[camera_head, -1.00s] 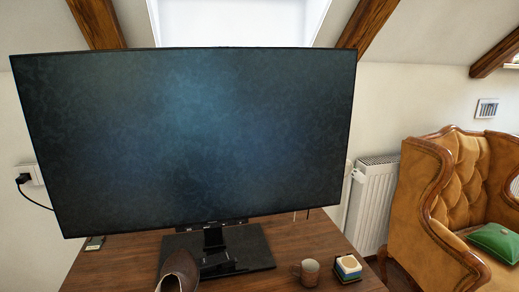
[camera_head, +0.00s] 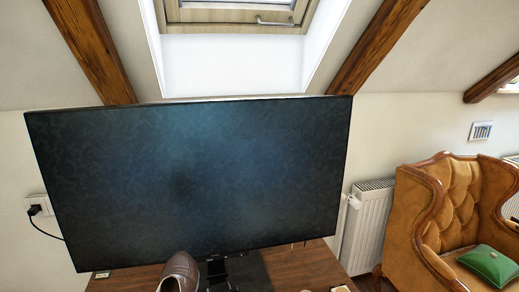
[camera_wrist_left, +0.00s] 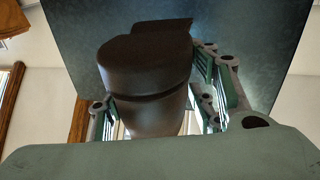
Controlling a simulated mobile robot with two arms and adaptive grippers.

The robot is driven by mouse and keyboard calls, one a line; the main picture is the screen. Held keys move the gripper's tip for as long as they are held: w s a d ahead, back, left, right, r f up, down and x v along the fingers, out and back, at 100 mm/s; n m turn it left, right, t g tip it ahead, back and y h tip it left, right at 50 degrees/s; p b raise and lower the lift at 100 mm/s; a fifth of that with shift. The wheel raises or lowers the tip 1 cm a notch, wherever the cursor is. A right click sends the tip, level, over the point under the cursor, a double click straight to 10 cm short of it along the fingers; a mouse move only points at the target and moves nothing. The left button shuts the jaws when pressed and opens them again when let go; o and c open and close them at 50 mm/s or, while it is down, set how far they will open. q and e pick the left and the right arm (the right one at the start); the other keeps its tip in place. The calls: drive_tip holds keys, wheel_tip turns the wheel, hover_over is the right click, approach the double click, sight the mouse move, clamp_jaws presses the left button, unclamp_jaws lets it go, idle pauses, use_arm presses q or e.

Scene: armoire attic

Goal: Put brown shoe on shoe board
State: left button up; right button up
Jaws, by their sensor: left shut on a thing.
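The brown shoe (camera_head: 179,271) shows at the bottom of the head view, in front of the monitor and above the wooden desk. In the left wrist view the brown shoe (camera_wrist_left: 147,75) sits between the green-padded fingers of my left gripper (camera_wrist_left: 160,105), which is shut on it. The dark monitor fills the space behind it there. My right gripper is not in view. No shoe board is in view.
A large monitor (camera_head: 190,180) stands on the wooden desk (camera_head: 300,268). A white radiator (camera_head: 367,226) and a mustard armchair (camera_head: 425,220) with a green cushion (camera_head: 490,264) are at the right. A skylight (camera_head: 235,60) is above.

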use_arm(q)
drive_tip(key=s+f, duration=0.2)
drive_tip(key=s, duration=0.5)
drive_tip(key=shift+s+f, duration=0.25)
drive_tip(key=shift+s, duration=0.05)
